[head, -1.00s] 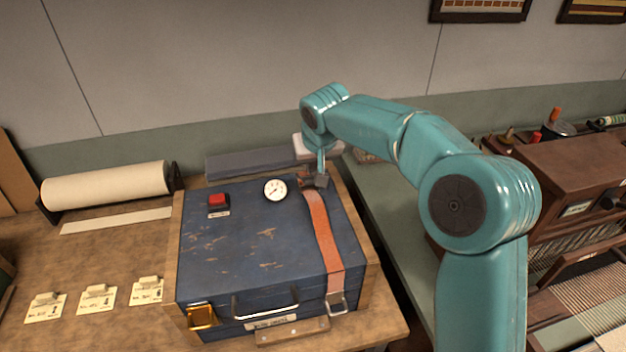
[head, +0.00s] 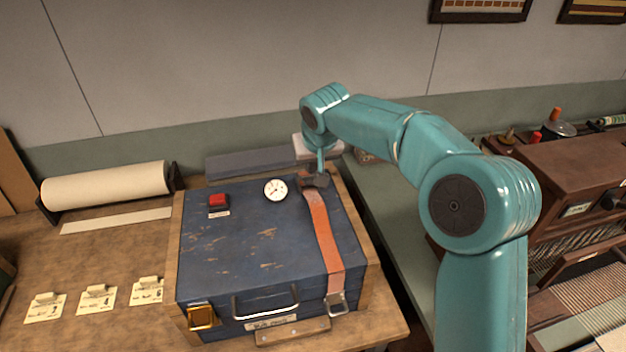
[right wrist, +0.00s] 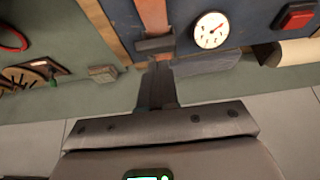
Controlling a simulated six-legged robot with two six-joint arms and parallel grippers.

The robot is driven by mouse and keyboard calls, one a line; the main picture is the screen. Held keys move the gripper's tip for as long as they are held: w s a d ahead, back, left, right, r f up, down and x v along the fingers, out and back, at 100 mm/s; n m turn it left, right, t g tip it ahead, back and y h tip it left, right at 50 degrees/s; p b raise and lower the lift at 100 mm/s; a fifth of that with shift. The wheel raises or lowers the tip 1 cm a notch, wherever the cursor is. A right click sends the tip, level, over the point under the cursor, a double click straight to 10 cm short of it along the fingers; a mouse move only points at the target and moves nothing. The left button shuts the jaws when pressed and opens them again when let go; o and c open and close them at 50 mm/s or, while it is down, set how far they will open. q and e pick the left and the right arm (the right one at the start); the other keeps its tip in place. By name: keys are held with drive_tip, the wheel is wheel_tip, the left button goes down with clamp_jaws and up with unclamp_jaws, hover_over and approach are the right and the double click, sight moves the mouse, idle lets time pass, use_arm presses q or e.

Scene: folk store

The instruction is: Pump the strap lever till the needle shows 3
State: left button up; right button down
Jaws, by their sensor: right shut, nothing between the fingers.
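A worn blue case (head: 250,245) lies closed on the bench. An orange strap (head: 321,235) runs over its right side to a metal buckle at the front. A dark strap lever (head: 314,182) sits at the strap's back end; it also shows in the right wrist view (right wrist: 155,45). A round white dial (head: 275,190) is left of the lever. The right wrist view shows its red needle (right wrist: 217,26), but its number is too small to read. My right gripper (right wrist: 158,68) is shut and empty, its tips close to the lever; contact is unclear. My left gripper is out of view.
A red button (head: 218,201) is on the case lid, left of the dial. A brass latch (head: 202,317) and a handle (head: 266,303) are at the case front. A paper roll (head: 105,186) and several tags lie left. A brown wooden machine (head: 560,180) stands right.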

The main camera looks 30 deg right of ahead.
drive_tip(key=shift+f, duration=0.15)
drive_tip(key=shift+s+f+b, duration=0.15)
drive_tip(key=shift+f+b, duration=1)
drive_tip(key=shift+b, duration=0.05)
drive_tip(key=shift+s+f+b, duration=0.15)
drive_tip(key=shift+f+b, duration=1)
drive_tip(key=shift+b, duration=0.05)
drive_tip(key=shift+r, duration=0.15)
wheel_tip(320, 180, up, 9)
drive_tip(key=p, duration=0.7)
drive_tip(key=shift+p, duration=0.35)
